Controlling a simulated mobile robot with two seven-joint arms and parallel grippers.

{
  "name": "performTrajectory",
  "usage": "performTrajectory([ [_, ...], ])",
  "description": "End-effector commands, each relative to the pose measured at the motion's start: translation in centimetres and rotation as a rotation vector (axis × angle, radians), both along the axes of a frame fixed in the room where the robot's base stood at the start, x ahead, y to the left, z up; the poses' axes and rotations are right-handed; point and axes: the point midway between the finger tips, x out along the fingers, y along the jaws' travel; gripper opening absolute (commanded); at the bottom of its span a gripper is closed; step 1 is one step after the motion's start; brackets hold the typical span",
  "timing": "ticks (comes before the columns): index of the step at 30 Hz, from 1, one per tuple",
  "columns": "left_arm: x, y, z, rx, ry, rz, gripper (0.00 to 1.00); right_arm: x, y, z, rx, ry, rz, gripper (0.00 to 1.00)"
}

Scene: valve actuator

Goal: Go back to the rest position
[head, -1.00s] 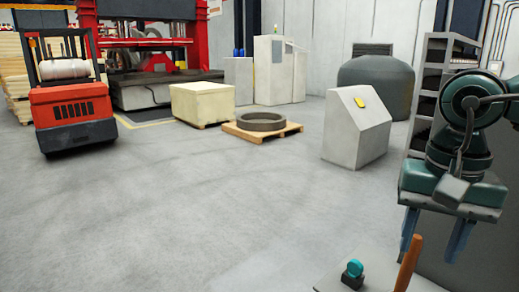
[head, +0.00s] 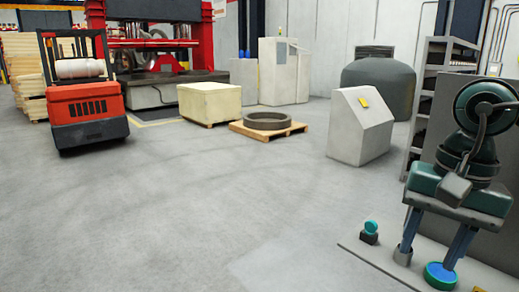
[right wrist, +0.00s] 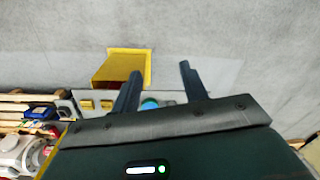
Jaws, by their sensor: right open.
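My right gripper (head: 428,256) hangs at the right of the head view with its two fingers apart and pointing down. It also shows in the right wrist view (right wrist: 160,72), with nothing between its fingers. A grey work surface (head: 385,258) lies beneath it. A small teal-topped knob (head: 369,232) on a dark base stands left of the fingers. A round teal and blue piece (head: 440,276) shows below the right-hand finger; whether they touch I cannot tell. My left gripper is not in view.
A grey slanted console (head: 358,130) stands beyond the work surface. A dark shelf rack (head: 433,75) is at the right. A red forklift (head: 85,105), a pale crate (head: 208,103) and a pallet with a ring (head: 267,122) stand farther back. The floor in the middle is clear.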

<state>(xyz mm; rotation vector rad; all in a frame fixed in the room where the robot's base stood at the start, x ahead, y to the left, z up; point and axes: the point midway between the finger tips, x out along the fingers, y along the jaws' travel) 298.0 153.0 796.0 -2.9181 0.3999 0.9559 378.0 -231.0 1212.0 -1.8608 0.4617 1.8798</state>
Motion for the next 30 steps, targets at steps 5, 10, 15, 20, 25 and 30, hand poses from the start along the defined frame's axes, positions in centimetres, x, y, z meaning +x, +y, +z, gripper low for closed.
performTrajectory([
  [5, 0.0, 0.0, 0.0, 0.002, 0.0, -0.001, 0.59, 0.6, -0.8, -2.2, 0.282, 0.055, -0.291, 0.44],
  [10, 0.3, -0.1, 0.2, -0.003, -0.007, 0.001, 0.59, 1.5, -1.6, -4.4, 0.601, 0.16, -0.651, 0.44],
  [15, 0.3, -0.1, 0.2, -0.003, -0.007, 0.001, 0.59, 3.0, -3.4, -7.5, 1.002, 0.378, -1.148, 0.44],
  [20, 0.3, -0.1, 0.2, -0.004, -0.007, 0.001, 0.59, 4.0, -5.8, -11.7, 1.356, 0.689, -1.641, 0.44],
  [25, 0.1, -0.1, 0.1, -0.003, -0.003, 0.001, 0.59, 3.7, -8.0, -18.2, 1.666, 1.139, -2.146, 0.44],
  [30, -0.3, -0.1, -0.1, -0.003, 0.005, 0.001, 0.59, 1.5, -7.8, -26.5, -1.349, -1.266, 1.886, 0.44],
])
